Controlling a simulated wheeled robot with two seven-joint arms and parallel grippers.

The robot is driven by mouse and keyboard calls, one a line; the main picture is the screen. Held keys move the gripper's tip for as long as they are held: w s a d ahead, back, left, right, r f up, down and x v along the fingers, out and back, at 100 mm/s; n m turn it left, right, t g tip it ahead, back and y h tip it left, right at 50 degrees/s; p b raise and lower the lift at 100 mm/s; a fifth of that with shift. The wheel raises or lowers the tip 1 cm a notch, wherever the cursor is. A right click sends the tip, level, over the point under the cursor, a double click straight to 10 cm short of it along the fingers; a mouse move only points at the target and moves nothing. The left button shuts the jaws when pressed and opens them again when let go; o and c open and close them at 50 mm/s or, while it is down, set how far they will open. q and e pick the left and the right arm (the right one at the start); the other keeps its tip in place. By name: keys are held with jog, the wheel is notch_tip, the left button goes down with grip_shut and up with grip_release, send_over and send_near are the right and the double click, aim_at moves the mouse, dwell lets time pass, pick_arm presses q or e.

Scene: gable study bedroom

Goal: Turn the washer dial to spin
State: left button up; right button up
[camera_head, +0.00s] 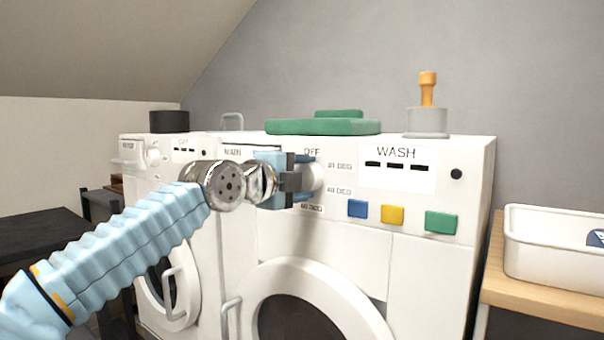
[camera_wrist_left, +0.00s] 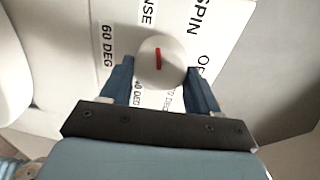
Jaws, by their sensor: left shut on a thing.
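The washer (camera_head: 420,270) stands in front of me, with a white panel marked WASH on its front. Its round white dial (camera_head: 316,177) is partly hidden by my left gripper (camera_head: 303,180) in the head view. In the left wrist view the dial (camera_wrist_left: 178,60) has a red mark and sits between the two blue fingers of my left gripper (camera_wrist_left: 160,80), which is shut on it. Labels around it include SPIN (camera_wrist_left: 201,18), a partly cut-off "NSE", 60 DEG and OFF. The red mark runs up and down in that view; I cannot tell which end points. My right gripper is not in view.
Blue, yellow (camera_head: 392,215) and green buttons lie right of the dial. Folded green cloth (camera_head: 322,127) and a grey block with an orange handle (camera_head: 428,118) are on top. A second machine (camera_head: 150,200) is at left, a white bin (camera_head: 550,245) on a wooden surface at right.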

pick_arm(q)
jog(key=m+p, duration=0.1)
jog(key=m, duration=0.4)
jog(key=shift+f+p, duration=0.2)
jog(key=shift+p, duration=0.2)
jog(key=shift+f+m+t+y+p, duration=0.1)
jog(key=shift+m+t+y+p, duration=0.4)
jog(key=shift+m, duration=1)
jog(key=o, duration=1.1)
jog(key=shift+c, duration=0.2)
